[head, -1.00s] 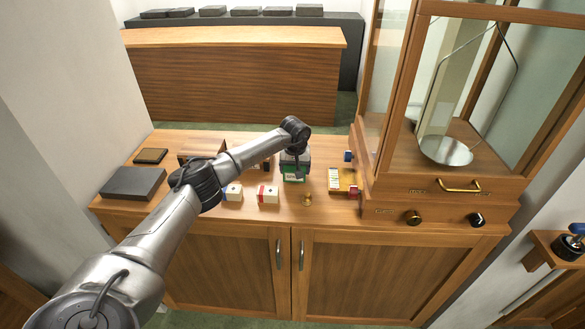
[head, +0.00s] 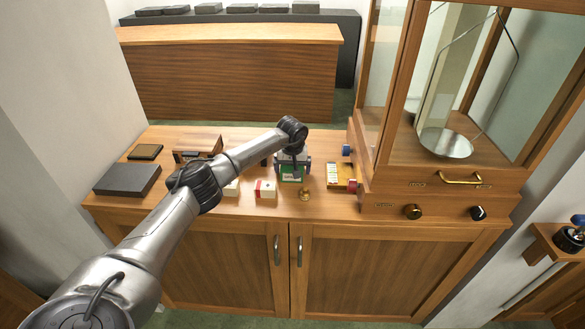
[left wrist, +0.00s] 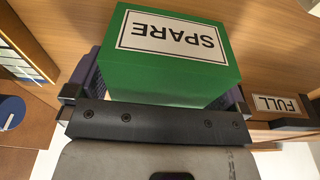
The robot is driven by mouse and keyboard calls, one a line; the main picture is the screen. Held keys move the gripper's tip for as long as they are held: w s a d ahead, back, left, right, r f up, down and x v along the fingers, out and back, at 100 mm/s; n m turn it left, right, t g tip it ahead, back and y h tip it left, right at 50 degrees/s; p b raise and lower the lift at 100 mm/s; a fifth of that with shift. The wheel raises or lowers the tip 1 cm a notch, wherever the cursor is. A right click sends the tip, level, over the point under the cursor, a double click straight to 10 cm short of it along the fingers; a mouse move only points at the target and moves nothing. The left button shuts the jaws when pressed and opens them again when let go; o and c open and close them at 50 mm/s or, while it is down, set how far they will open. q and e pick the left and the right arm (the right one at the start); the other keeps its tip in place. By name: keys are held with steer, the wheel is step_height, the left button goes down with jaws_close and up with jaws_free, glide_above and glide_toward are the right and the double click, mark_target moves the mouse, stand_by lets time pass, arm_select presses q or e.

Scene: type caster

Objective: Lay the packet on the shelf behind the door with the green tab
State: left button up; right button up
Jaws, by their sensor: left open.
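A green packet (head: 290,174) with a white SPARE label lies on the cabinet top; it also shows large in the left wrist view (left wrist: 195,75). My left gripper (head: 293,162) is over it, with one finger on either side of the packet. In the left wrist view the left gripper's fingers (left wrist: 158,98) are open around the packet's near end; contact cannot be told. The cabinet below has a left door (head: 232,262) and a right door (head: 365,270), both shut, with grey handles. No green tab shows on either. My right gripper is not in view.
A red-and-white box (head: 265,189), a brass piece (head: 305,194) and a yellow tray (head: 340,176) stand close by. Dark slabs (head: 127,180) lie at the left. A glass-sided balance case (head: 440,185) fills the right. A FULL label (left wrist: 277,104) shows in the wrist view.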

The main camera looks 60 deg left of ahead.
arm_select(q)
steer(key=r+p, duration=0.1)
steer(key=r, duration=0.2)
steer(key=d+r+p, duration=0.1)
steer(key=r, duration=0.3)
steer(key=s+r+p, duration=0.1)
steer(key=r, duration=0.3)
steer(key=shift+d+r, duration=0.15)
steer(key=shift+d, duration=0.05)
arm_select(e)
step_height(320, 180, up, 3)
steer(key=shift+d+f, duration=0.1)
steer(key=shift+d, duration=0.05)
arm_select(q)
steer(key=shift+r, duration=0.35)
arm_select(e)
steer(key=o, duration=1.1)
arm_select(q)
steer(key=shift+s, duration=0.1)
